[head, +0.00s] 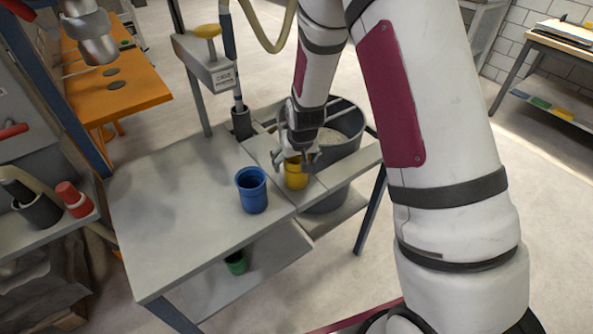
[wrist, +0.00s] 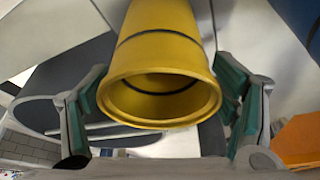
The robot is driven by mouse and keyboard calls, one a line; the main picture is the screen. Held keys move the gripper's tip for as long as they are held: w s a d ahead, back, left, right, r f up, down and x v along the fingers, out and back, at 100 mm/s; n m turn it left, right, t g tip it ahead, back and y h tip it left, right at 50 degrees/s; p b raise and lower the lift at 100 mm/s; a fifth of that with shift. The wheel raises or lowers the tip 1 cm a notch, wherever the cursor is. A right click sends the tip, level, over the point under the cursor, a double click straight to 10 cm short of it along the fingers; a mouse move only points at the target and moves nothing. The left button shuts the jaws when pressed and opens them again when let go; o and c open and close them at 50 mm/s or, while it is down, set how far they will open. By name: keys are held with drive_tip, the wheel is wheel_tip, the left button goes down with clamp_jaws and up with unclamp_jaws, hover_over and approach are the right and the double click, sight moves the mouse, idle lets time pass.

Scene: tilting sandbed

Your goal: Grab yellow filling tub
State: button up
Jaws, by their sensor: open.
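The yellow filling tub (head: 296,177) stands on the right part of the grey table in the head view. My gripper (head: 297,158) is over it, hiding part of its top. In the wrist view, the yellow tub (wrist: 160,75) fills the middle, its open rim facing the camera. The open fingers (wrist: 165,105) of my gripper are on either side of the tub. A gap shows on the left; on the right the finger is very close to the rim, and I cannot tell if it touches.
A blue tub (head: 252,190) stands on the table (head: 165,215) left of the yellow one. A large dark bucket (head: 345,125) is behind it. A green tub (head: 236,263) is on the lower shelf. A post with a yellow-knobbed box (head: 208,62) rises at the back.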

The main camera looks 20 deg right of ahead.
drive_tip(key=shift+w+f, duration=0.1)
drive_tip(key=shift+f, duration=0.25)
drive_tip(key=c, duration=1.2)
drive_tip(key=shift+r, duration=0.1)
